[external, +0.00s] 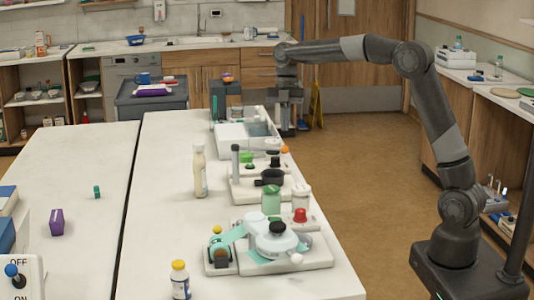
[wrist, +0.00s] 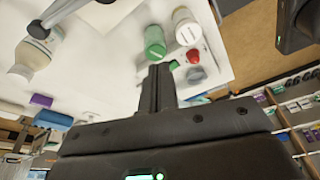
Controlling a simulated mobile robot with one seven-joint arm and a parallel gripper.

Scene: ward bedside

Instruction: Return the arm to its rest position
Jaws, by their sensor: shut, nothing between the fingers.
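My arm reaches from its base at the right, up and across to the left, with my gripper (external: 289,128) hanging down by the far right end of the long white table (external: 160,200). In the wrist view, the fingers of my gripper (wrist: 160,70) are together with nothing between them. The wrist view shows a green container (wrist: 154,42), a white-capped jar (wrist: 187,28) and a red knob (wrist: 196,74) beyond the fingertips. In the external view, the gripper appears apart from the table items, though its exact height is hard to tell.
A cream bottle (external: 199,172) stands mid-table. A yellow floor sign (external: 315,108) stands behind. Right-hand floor is open.

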